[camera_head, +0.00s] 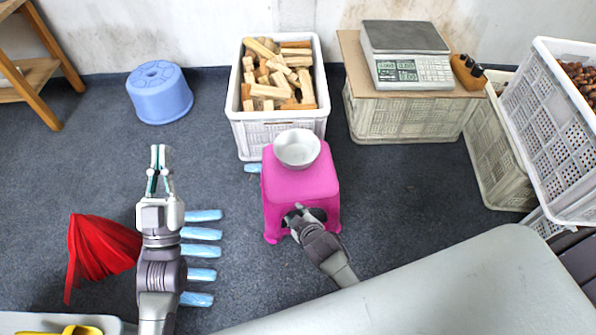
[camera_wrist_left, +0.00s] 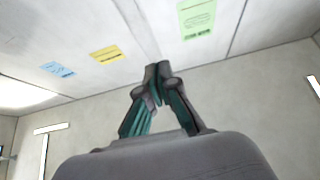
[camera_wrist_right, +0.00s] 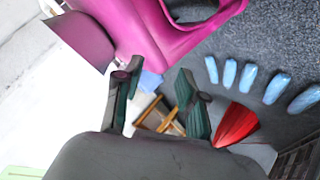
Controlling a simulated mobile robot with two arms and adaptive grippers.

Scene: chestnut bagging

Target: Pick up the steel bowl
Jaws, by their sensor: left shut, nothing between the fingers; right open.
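The steel bowl (camera_head: 297,148) sits upright on top of the pink stool (camera_head: 299,186), near its far side. It does not show in either wrist view. My right gripper (camera_head: 297,212) is at the near side of the stool, below and in front of the bowl, apart from it. In the right wrist view its fingers (camera_wrist_right: 160,100) are spread and empty, with the pink stool (camera_wrist_right: 150,35) beyond them. My left gripper (camera_head: 161,158) is shut and empty, pointing up, well left of the stool. Its closed fingertips (camera_wrist_left: 158,75) show against the ceiling in the left wrist view.
A white crate of wood blocks (camera_head: 240,133) stands behind the stool. A scale (camera_head: 406,55) rests on a board over another crate. Several pale blue pieces (camera_head: 202,234) and a red bundle (camera_head: 98,250) lie on the floor. A grey surface (camera_head: 450,290) spans the near right.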

